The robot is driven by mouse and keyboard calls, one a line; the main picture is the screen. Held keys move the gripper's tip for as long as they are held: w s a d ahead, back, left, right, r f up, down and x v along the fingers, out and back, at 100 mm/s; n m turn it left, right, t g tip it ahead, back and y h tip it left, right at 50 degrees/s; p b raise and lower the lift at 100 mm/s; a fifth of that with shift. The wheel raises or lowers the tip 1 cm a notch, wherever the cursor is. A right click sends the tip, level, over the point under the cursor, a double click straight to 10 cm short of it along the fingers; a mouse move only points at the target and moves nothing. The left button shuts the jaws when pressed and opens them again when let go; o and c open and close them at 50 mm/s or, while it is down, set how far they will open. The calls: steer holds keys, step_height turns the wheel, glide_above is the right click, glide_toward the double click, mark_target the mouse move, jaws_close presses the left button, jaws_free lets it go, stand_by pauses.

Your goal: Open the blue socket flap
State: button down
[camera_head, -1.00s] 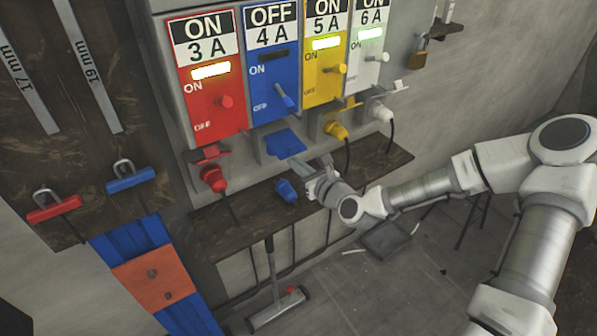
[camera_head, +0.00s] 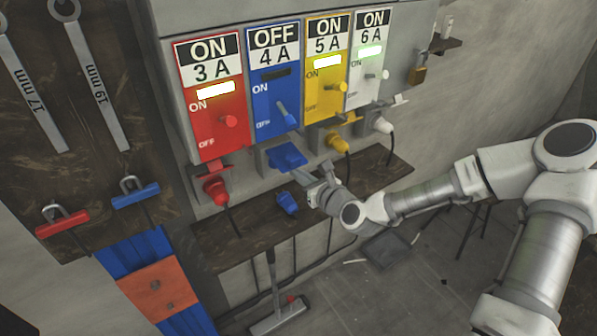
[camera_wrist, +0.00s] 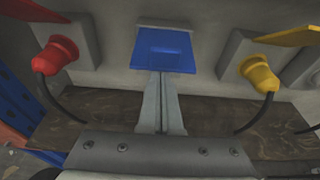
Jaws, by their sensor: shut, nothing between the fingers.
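The blue socket flap (camera_head: 287,156) sits on the grey panel below the blue 4 A switch (camera_head: 274,97), which reads OFF. It also shows at the top centre of the wrist view (camera_wrist: 163,52), where its blue face covers the socket opening. My gripper (camera_head: 297,172) is shut and empty, just below the flap. In the wrist view its closed fingertips (camera_wrist: 160,74) meet the flap's lower edge in the picture; I cannot tell whether they touch it. The loose blue plug (camera_head: 287,202) lies on the dark shelf below.
A red plug (camera_head: 215,190) is left of the flap and a yellow plug (camera_head: 337,143) right, each with a hanging cable. A white plug (camera_head: 383,125) is further right. The dark wooden shelf (camera_head: 240,232) runs below the sockets.

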mark_target(295, 163)
steer(key=shift+r+p, duration=0.25)
steer(key=shift+p, duration=0.25)
step_height(295, 163, up, 3)
steer(key=g+h+p, duration=0.1)
steer(key=g+p, duration=0.1)
steer(key=p, duration=0.5)
steer(key=shift+s, duration=0.1)
steer(key=shift+w+a+r+g+h+p, duration=0.15)
steer(key=shift+r+g+h+p, duration=0.15)
steer(key=shift+r+p, duration=0.45)
steer(key=shift+w+r+g+h+p, duration=0.25)
steer(key=shift+r+g+p, duration=0.15)
steer(key=shift+p, duration=0.8)
steer(key=shift+w+a+r+g+h+p, duration=0.1)
steer(key=shift+r+g+h+p, duration=0.2)
steer(key=shift+r+p, duration=0.45)
steer(key=shift+f, duration=0.1)
steer(key=shift+p, duration=0.3)
